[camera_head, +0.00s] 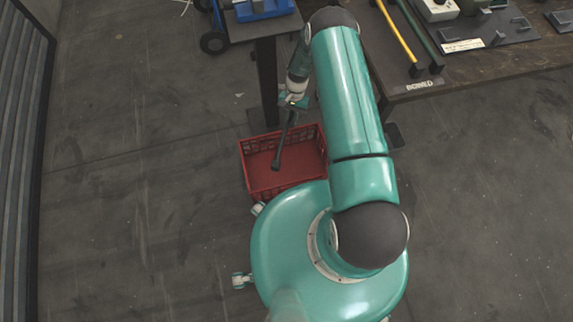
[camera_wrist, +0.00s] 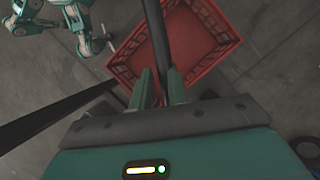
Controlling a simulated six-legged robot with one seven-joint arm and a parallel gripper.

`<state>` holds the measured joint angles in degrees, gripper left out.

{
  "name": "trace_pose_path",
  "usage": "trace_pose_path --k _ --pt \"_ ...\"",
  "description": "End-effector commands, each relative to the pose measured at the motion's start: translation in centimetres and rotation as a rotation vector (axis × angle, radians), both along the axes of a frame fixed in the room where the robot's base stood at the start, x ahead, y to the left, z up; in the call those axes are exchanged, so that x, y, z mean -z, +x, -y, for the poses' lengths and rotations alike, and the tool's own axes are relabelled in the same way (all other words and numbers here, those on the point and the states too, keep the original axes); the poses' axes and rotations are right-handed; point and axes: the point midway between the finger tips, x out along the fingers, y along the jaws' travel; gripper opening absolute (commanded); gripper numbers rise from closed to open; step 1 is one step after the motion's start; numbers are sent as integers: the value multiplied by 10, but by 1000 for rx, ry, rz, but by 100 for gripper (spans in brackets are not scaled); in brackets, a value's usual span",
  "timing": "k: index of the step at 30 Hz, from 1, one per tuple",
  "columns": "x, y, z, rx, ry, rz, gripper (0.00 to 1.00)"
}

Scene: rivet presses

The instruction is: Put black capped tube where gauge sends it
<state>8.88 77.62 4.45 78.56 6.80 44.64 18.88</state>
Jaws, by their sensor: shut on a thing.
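My gripper (camera_head: 291,104) is shut on a long black tube (camera_head: 283,143), which also shows between the fingers (camera_wrist: 161,86) in the wrist view. The tube (camera_wrist: 157,35) hangs down at a slant, its thicker lower end over a red crate (camera_head: 250,184). The crate stands on the floor, and its rim also shows in the wrist view (camera_wrist: 222,60). I cannot tell whether the tube touches the crate's bottom. A white device (camera_head: 437,9), possibly the gauge, is cut off at the top edge; no reading is legible.
A dark table (camera_head: 480,72) at the upper right bears a yellow rod (camera_head: 397,32) and a green rod (camera_head: 418,25) by a label reading "BOWED" (camera_head: 419,84). A small stand with a blue item (camera_head: 262,9) is behind the crate. Floor at left is clear.

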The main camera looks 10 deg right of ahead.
Motion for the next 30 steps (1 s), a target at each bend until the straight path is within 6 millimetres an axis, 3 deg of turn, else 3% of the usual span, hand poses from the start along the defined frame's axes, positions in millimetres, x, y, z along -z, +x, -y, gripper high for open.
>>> trace_pose_path --k 1,6,12,18,30 --pt "21 -3 3 93 6 -6 0" --pt "82 -6 12 459 6 -7 0" --pt "136 -9 20 854 5 -5 0" --pt "156 -9 24 1016 4 -2 0" --pt "196 -8 21 1020 3 -1 0"
